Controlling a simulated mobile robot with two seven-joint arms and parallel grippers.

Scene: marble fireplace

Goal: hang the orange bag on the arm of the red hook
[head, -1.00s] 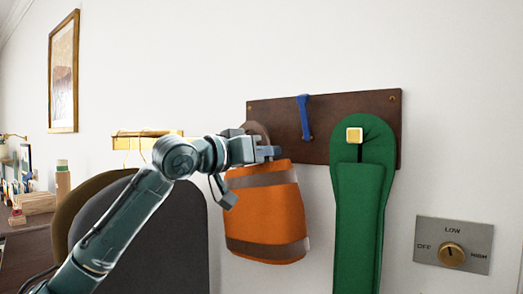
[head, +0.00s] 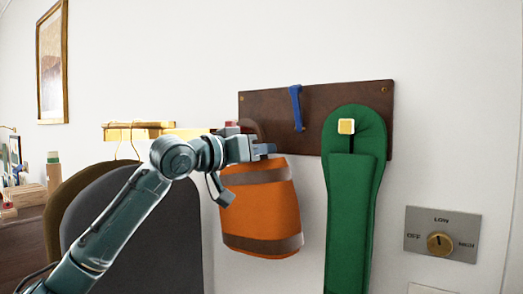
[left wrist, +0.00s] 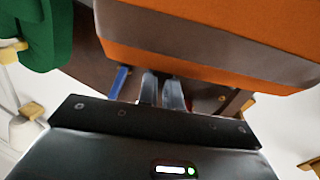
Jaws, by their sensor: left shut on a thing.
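The orange bag (head: 262,207), with grey-brown bands, hangs upright below my left gripper (head: 264,150), in front of the rack's left end. A brownish loop (head: 250,127) shows just above the gripper. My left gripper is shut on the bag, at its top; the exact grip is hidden. A small red part of the red hook (head: 232,125) shows behind the gripper; its arm is mostly hidden. I cannot tell whether the loop touches it. In the left wrist view the bag (left wrist: 230,35) fills the top, beyond the fingers (left wrist: 162,90), and a red bit (left wrist: 222,98) shows right of them.
The dark wooden rack (head: 350,93) also carries a blue hook (head: 297,105) and a yellow-tipped hook (head: 346,126) with a long green bag (head: 350,200). Dark garments (head: 135,220) hang from a wooden rail (head: 150,131) at left. A dial panel (head: 441,235) is at lower right.

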